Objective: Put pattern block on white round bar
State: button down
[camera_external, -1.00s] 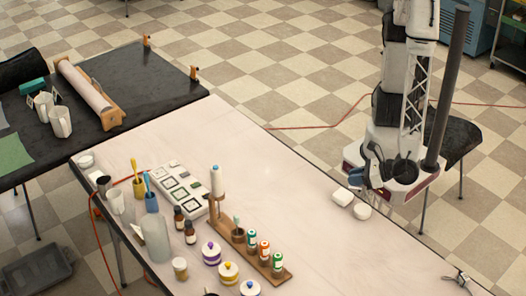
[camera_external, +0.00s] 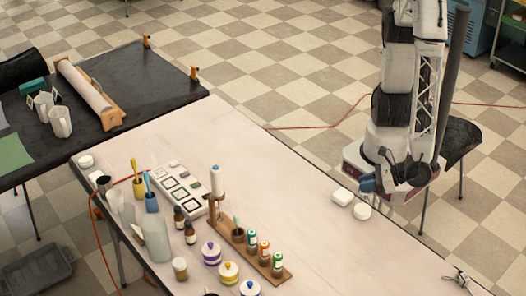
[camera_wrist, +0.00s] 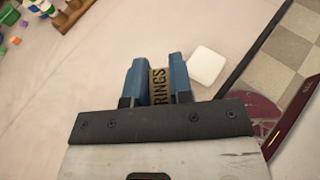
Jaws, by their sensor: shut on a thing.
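My gripper (camera_wrist: 160,82) is shut on a tan block (camera_wrist: 159,84) with dark letters reading "RINGS", which appears to be the pattern block. The blue fingers press on its left and right sides. In the external view my gripper (camera_external: 368,184) is above the right part of the table, and the held block cannot be made out. Below and to the left are two white bars: a round one (camera_external: 362,211) and a squarish one (camera_external: 342,196). The wrist view shows the squarish bar (camera_wrist: 207,66) just right of the fingers. The round bar is not visible there.
A wooden rack (camera_external: 262,255) with small bottles stands left on the light table (camera_external: 300,180). Jars, brushes and a patterned tray (camera_external: 182,185) crowd the left end. A small metal item (camera_external: 460,279) lies at the lower right. The table between is clear.

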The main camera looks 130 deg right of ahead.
aim_at(361, 208)
jog(key=shift+f, duration=2)
jog(key=shift+f, duration=1.8)
jog(key=c, duration=1)
grip_release()
jog(key=shift+f, duration=0.1)
jog(key=shift+w+r+v, duration=0.1)
jog(key=shift+r+v, duration=0.05)
jog(key=shift+v, duration=3)
jog(key=shift+w+r+v, duration=0.1)
jog(key=shift+r+v, duration=0.05)
jog(key=shift+v, duration=2.95)
